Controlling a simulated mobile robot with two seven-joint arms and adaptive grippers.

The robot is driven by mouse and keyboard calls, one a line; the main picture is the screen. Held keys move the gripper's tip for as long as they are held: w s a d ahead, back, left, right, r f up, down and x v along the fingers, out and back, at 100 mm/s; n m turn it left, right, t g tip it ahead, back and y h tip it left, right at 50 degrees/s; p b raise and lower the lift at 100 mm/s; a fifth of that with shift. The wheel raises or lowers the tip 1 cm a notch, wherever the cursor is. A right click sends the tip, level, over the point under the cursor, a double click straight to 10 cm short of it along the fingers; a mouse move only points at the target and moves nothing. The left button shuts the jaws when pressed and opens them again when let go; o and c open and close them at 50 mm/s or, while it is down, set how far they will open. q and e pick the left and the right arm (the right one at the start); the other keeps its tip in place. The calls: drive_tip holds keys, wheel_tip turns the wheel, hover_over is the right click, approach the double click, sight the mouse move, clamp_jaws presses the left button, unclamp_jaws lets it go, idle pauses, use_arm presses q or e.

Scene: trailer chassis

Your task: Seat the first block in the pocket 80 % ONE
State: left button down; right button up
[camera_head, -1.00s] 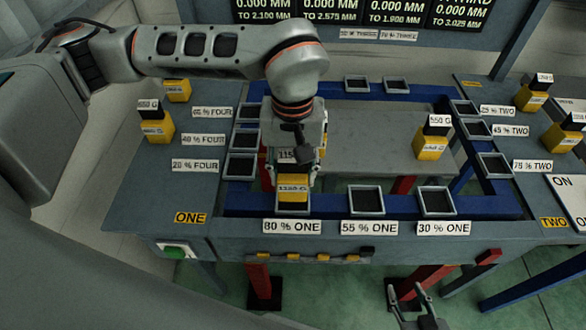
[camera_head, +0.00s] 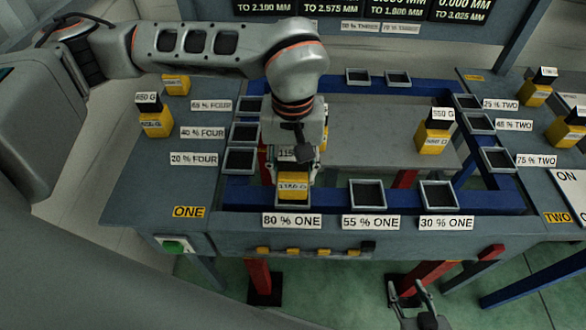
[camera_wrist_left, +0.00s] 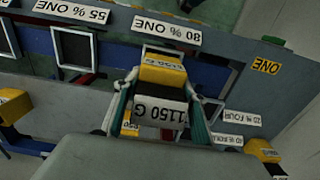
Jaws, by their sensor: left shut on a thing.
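My left gripper (camera_head: 296,165) is shut on a yellow block (camera_head: 293,187) with a black top and a 1150 G label. The block also shows between the fingers in the left wrist view (camera_wrist_left: 162,72). It is upright, over or in the pocket behind the sign "80 % ONE" (camera_head: 292,221). The block hides most of that pocket; a bit of its rim shows in the left wrist view (camera_wrist_left: 158,49). I cannot tell how deep the block sits. My right gripper (camera_head: 410,295) is open and empty at the bottom of the head view, in front of the bench.
Empty pockets stand to the right at "55 % ONE" (camera_head: 367,193) and "30 % ONE" (camera_head: 438,195). Another empty pocket (camera_head: 240,160) is at "20 % FOUR". A 550 G block (camera_head: 433,138) stands on the grey inner plate. Other blocks stand on the left and right side tables.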

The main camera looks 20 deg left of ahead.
use_arm(q)
drive_tip(key=shift+r, duration=0.1)
idle(1.7)
drive_tip(key=shift+f+b, duration=1.05)
drive_tip(key=shift+f, duration=0.2)
drive_tip(key=c, duration=1.1)
unclamp_jaws()
drive_tip(key=shift+f, duration=0.1)
wheel_tip(320, 180, up, 12)
drive_tip(key=shift+f, duration=0.1)
drive_tip(key=shift+r, duration=0.2)
